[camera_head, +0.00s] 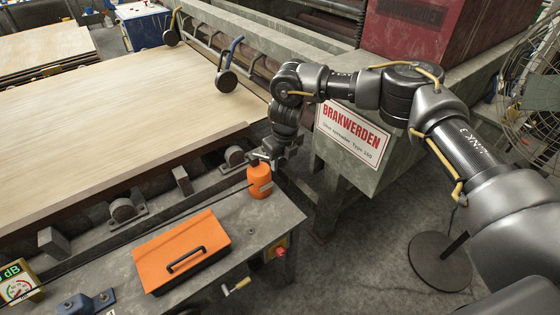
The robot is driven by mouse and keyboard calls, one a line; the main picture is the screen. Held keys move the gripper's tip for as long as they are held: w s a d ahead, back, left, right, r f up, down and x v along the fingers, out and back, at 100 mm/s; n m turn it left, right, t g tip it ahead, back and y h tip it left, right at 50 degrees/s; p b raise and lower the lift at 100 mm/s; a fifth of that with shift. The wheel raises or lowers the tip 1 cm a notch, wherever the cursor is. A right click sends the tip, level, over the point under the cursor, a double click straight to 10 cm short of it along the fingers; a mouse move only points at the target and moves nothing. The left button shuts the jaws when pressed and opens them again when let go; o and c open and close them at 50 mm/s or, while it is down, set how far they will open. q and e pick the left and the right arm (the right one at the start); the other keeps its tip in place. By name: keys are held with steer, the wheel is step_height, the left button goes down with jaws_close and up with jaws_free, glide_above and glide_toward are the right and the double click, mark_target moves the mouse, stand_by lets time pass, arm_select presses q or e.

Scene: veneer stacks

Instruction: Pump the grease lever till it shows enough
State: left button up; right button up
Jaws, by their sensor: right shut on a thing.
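An orange grease pot (260,181) stands upright at the far right end of the grey bench. My right gripper (266,158) is directly above it, pointing down. It is shut on the grease lever at the pot's top; the jaws mostly hide the lever, so its angle cannot be told. My left gripper is not in view.
An orange box (181,250) with a black handle lies on the bench (248,224), left of the pot. A large veneer stack (110,115) lies behind. A signed grey machine housing (343,158) stands close to my right arm. A fan (535,95) is at right.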

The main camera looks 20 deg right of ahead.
steer(key=o, duration=0.9)
steer(key=shift+o, duration=0.2)
steer(key=shift+s+d+r+p, duration=0.1)
steer(key=shift+s+r+p, duration=0.05)
steer(key=shift+r+p, duration=0.85)
steer(key=shift+s+d+r+p, duration=0.15)
steer(key=shift+r+p, duration=0.5)
steer(key=shift+r, duration=0.7)
steer(key=shift+s+a+r+p, duration=0.1)
steer(key=shift+s+r+p, duration=0.1)
steer(key=shift+r+p, duration=0.8)
steer(key=shift+r, duration=0.15)
